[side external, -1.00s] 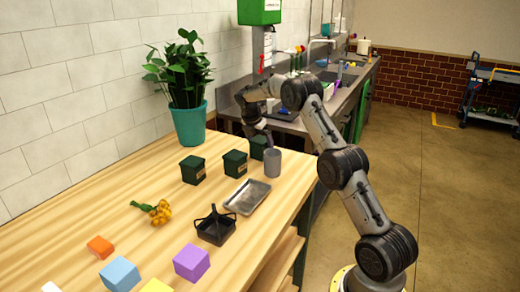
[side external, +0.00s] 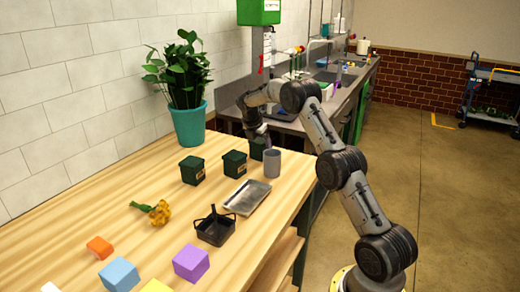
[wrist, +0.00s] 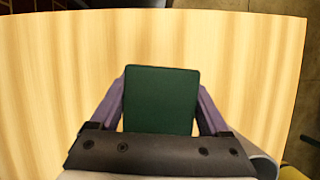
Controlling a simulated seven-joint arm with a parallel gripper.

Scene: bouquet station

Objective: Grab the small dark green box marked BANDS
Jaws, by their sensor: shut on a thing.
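Three small dark green boxes stand in a row on the wooden table: the left box (side external: 193,170), the middle box (side external: 235,163) and the far box (side external: 256,150). The left and middle boxes carry small labels too small to read; no label shows on the far one. My gripper (side external: 259,141) is at the far box, partly hiding it. In the wrist view, my gripper (wrist: 161,88) has its purple fingers against both sides of this box (wrist: 160,103), shut on it. The box's plain top faces the camera. Whether it touches the table cannot be told.
A grey cup (side external: 273,163) stands just right of the held box. A metal tray (side external: 247,197) and a black basket (side external: 215,228) lie nearer. A potted plant (side external: 188,115) stands by the wall. Yellow flowers (side external: 159,213) and coloured blocks lie toward the front left.

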